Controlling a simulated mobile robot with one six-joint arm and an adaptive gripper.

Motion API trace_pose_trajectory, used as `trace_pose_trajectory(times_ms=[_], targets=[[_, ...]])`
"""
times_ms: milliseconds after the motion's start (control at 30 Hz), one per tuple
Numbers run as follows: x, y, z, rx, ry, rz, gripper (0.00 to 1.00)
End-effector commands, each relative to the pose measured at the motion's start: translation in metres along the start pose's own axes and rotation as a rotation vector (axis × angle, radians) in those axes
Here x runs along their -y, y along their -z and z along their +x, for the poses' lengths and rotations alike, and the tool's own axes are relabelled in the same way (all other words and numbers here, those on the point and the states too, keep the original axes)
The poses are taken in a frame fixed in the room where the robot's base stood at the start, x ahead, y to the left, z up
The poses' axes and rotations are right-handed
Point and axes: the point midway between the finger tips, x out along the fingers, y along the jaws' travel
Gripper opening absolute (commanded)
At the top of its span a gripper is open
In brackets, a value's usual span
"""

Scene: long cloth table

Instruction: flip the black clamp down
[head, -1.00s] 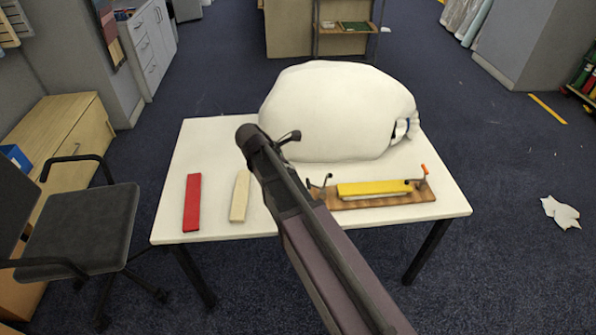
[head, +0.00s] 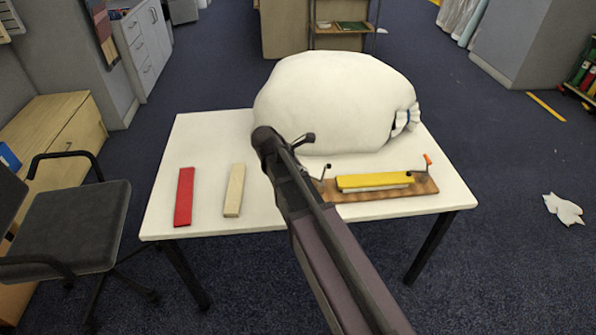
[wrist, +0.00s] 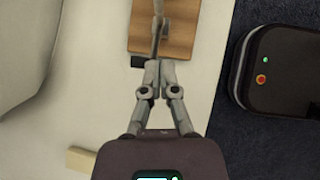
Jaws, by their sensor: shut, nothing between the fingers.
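The wooden board (head: 415,188) lies at the right of the table, a yellow bar (head: 370,181) resting on a pale bar on it. The black clamp (head: 325,171) stands at the board's left end, partly hidden by my arm. An orange-tipped clamp (head: 427,164) stands upright at the right end. In the wrist view, my gripper (wrist: 160,64) is shut and empty, its tips just short of the board (wrist: 183,45). A black piece (wrist: 138,62), seemingly the clamp's handle, shows beside the tips; I cannot tell if they touch. My arm hides the gripper's fingers in the head view.
A large white sack (head: 330,95) lies behind the board. A red bar (head: 184,197) and a cream bar (head: 234,190) lie on the left of the white table (head: 265,218). An office chair (head: 75,212) stands at the left.

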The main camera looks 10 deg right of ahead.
Motion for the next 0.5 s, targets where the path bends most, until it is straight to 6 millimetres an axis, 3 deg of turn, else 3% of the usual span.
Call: trace_pose_trajectory(times_ms=[100, 500], targets=[[0.000, 0.002, 0.014, 0.000, 0.000, 0.001, 0.00], [0.000, -0.026, 0.036, 0.000, 0.000, 0.001, 0.00]])
